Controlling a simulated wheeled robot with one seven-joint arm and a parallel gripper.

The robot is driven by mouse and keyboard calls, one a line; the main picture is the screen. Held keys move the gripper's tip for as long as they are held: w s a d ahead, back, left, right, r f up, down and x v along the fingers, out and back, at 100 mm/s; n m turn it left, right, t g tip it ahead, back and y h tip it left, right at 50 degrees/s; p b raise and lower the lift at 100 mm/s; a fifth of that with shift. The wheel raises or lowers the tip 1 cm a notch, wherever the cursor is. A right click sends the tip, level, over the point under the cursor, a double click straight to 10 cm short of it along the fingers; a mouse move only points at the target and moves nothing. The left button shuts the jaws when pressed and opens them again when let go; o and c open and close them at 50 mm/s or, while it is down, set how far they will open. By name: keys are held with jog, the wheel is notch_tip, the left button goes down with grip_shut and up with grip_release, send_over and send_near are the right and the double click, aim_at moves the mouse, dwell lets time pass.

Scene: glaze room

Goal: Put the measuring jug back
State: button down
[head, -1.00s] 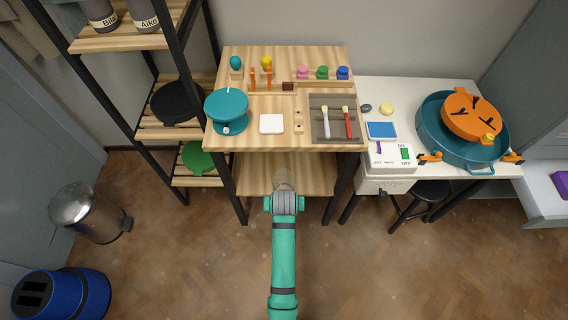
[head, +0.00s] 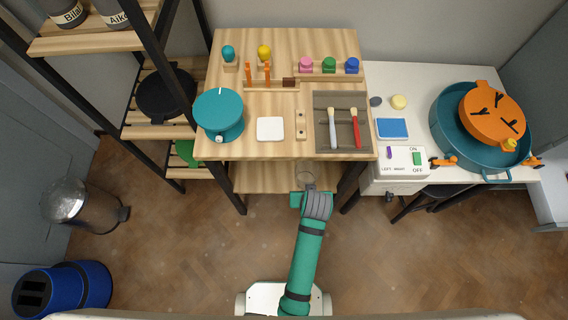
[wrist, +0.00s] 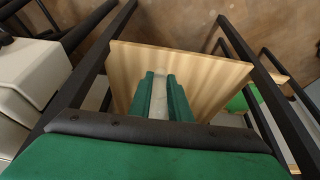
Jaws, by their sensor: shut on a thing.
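My gripper (head: 312,197) is at the front of the wooden workbench (head: 262,130), below its top and near the edge of the lower shelf (head: 262,178). It is shut on a pale, see-through thing, which seems to be the measuring jug (head: 306,177). In the wrist view the green fingers (wrist: 160,90) close on a whitish strip of the jug (wrist: 158,104), with the wooden shelf board (wrist: 200,75) beyond. Most of the jug is hidden by the fingers. I cannot tell whether it touches the shelf.
The bench top holds a teal turntable (head: 218,112), a white tile (head: 270,129) and a brush tray (head: 343,142). A white table (head: 420,80) with a teal basin (head: 450,130) stands right. A black-framed rack (head: 150,130) stands left. Dark bench legs (head: 350,186) flank the lower shelf. The visible shelf is bare.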

jog(key=shift+w+a+f, duration=1.35)
jog(key=shift+w+f, duration=0.5)
jog(key=shift+f, duration=0.3)
jog(key=shift+w+a+f, duration=1.3)
jog(key=shift+w+f, duration=0.55)
jog(key=shift+f, duration=0.25)
jog(key=shift+w+a+f, duration=1.35)
jog(key=shift+w+f, duration=0.5)
jog(key=shift+f, duration=0.3)
jog(key=c, duration=1.6)
grip_release()
jog(key=shift+f, duration=0.1)
jog(key=shift+c, duration=0.2)
